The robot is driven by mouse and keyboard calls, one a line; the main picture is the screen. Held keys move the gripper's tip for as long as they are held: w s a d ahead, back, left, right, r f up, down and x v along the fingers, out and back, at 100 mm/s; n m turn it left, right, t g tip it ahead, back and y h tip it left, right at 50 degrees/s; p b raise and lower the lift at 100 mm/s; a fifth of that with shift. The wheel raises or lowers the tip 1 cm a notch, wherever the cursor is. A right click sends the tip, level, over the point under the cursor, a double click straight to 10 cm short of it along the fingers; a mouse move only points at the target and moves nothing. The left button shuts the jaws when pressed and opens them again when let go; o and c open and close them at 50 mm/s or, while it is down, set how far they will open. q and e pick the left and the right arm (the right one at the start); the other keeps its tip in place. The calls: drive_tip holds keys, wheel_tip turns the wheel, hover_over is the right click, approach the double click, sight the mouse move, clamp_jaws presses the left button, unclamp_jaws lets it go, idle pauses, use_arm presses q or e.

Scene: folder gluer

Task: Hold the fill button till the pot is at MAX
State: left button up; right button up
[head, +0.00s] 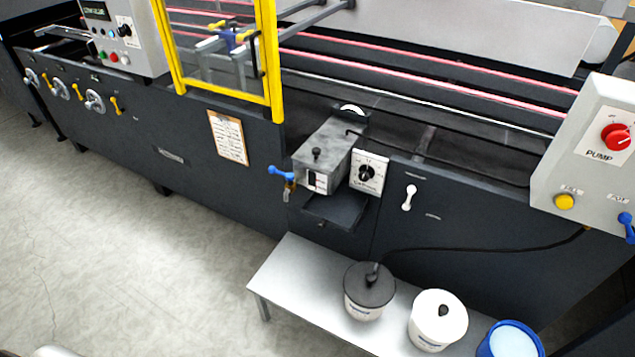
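The yellow button (564,202) sits low on the light grey pump panel (597,150) at the right; its small label is hard to read but may say FILL. Nothing touches it. The grey metal glue pot (328,152) is mounted on the machine's front edge near the middle. Its front has a small white plate with a dark gauge window (313,179); the level and the MAX mark are too small to read. Neither of my grippers is in view.
A red rotary PUMP switch (617,137) is above the button, and a blue handle (627,228) at the right edge. A low bench (290,275) below holds a dark-lidded bucket (369,290), a white bucket (437,320) and a blue tub (510,340). Floor at left is clear.

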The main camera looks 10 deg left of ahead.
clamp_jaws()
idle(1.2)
